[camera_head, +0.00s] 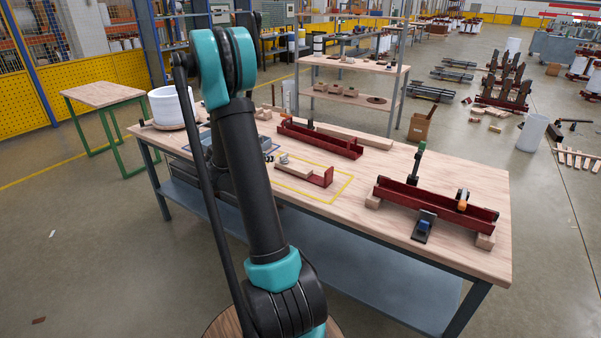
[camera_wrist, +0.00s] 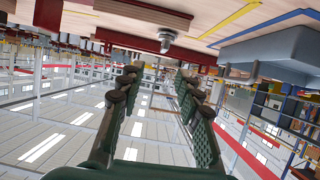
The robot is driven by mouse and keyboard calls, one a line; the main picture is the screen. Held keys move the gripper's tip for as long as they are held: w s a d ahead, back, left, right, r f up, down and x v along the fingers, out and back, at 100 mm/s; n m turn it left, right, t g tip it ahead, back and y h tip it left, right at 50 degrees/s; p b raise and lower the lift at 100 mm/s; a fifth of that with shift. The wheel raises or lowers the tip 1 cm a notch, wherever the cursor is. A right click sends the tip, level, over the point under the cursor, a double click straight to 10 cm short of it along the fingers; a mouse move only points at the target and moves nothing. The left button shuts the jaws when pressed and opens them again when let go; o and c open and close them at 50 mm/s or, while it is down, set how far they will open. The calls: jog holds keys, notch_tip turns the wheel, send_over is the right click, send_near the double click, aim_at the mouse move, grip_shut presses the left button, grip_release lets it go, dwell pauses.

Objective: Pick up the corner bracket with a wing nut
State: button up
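A small grey metal piece, perhaps the wing nut (camera_head: 283,159), shows at the block's far left end. The wrist view is upside down and shows a grey knob-like piece (camera_wrist: 166,38) in front of a long red part; how it joins the bracket is unclear. My gripper (camera_wrist: 158,78) is open and empty, its two fingers apart and clear of the tabletop. In the head view my arm hides most of it.
A long red channel (camera_head: 318,141) lies behind the outline. Another red channel (camera_head: 420,196) with clamps rests on wooden blocks at the right. A blue-grey bin (camera_wrist: 270,48) shows at the right of the wrist view. A white tub (camera_head: 172,106) stands at the table's left end.

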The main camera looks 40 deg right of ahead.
aim_at(283, 162)
jog(key=x, duration=1.2)
jog(key=shift+w+r, duration=0.1)
jog(key=shift+w+x, duration=0.15)
jog(key=shift+x, duration=1.35)
jog(key=shift+w+x, duration=0.15)
jog(key=shift+x, duration=1.3)
jog(key=shift+a, duration=0.15)
grip_shut()
